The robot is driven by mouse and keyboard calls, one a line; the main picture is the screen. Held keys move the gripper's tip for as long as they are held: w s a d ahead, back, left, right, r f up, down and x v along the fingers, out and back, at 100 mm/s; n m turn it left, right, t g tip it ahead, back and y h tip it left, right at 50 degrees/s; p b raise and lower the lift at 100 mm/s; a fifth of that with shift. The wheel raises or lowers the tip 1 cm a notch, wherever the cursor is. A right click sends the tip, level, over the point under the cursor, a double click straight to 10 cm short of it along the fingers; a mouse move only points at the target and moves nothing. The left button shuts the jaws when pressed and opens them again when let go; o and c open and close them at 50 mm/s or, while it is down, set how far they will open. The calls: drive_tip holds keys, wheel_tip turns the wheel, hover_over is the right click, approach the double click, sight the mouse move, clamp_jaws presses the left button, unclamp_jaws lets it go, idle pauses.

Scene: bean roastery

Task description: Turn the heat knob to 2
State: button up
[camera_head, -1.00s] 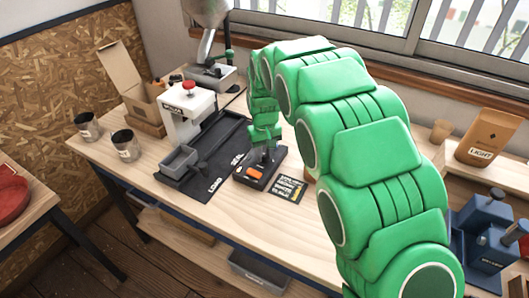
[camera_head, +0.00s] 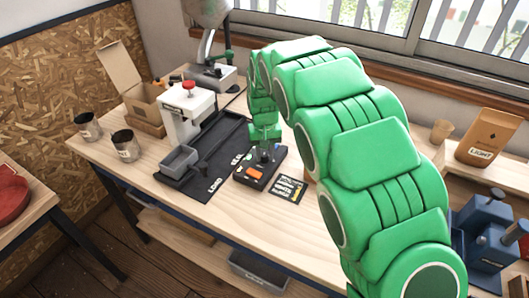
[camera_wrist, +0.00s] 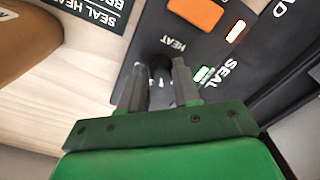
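The heat knob (camera_wrist: 161,69) is a small dark round knob on a black control box (camera_head: 247,180), next to the word HEAT in the wrist view. White scale marks show beside it, partly hidden by my fingers, so I cannot read the setting. My gripper (camera_wrist: 160,68) comes down over the knob with one grey finger on each side. In the head view, my gripper (camera_head: 266,150) stands over the box and hides the knob.
An orange button (camera_wrist: 196,11) and small lit lamps (camera_wrist: 236,31) are beside the knob. A dark printed card (camera_head: 288,188) lies right of the box. A white sealing machine (camera_head: 187,112) with a grey tray (camera_head: 179,161) stands left on a dark mat (camera_head: 205,187). The bench front is clear.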

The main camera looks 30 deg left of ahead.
sight(265, 155)
drive_tip(key=o, duration=0.4)
drive_tip(key=shift+c, duration=0.2)
drive_tip(key=shift+r, duration=0.1)
wheel_tip(265, 155, up, 7)
drive_tip(key=shift+r, duration=0.3)
idle(0.3)
